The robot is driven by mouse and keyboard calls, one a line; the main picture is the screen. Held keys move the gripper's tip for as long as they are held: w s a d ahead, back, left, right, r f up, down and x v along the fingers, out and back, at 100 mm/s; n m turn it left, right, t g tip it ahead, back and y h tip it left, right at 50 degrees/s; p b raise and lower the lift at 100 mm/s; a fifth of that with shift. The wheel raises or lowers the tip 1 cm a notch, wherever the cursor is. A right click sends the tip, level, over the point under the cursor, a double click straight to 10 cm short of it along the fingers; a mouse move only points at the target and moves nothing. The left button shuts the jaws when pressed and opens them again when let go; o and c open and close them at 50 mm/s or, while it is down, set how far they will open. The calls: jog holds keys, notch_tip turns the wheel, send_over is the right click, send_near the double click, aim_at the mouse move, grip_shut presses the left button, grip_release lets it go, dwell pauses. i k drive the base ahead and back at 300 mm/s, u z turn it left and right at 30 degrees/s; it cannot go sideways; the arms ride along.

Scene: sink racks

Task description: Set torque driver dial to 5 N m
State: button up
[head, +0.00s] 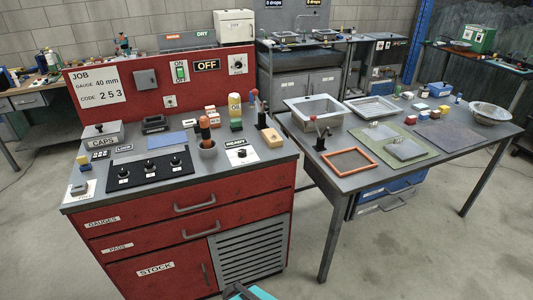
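My gripper's fingers are not in view; only a teal and dark part, probably of my arm, shows at the bottom edge.
A black panel with three knobs (149,172) lies at the bench front. The right table (459,156) holds trays and an orange frame (349,162). Open floor lies in front.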

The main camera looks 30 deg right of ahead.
aim_at(242, 152)
jog(key=z, duration=0.6)
jog(key=k, duration=0.95)
jog(key=u, duration=0.05)
jog(key=i, duration=0.9)
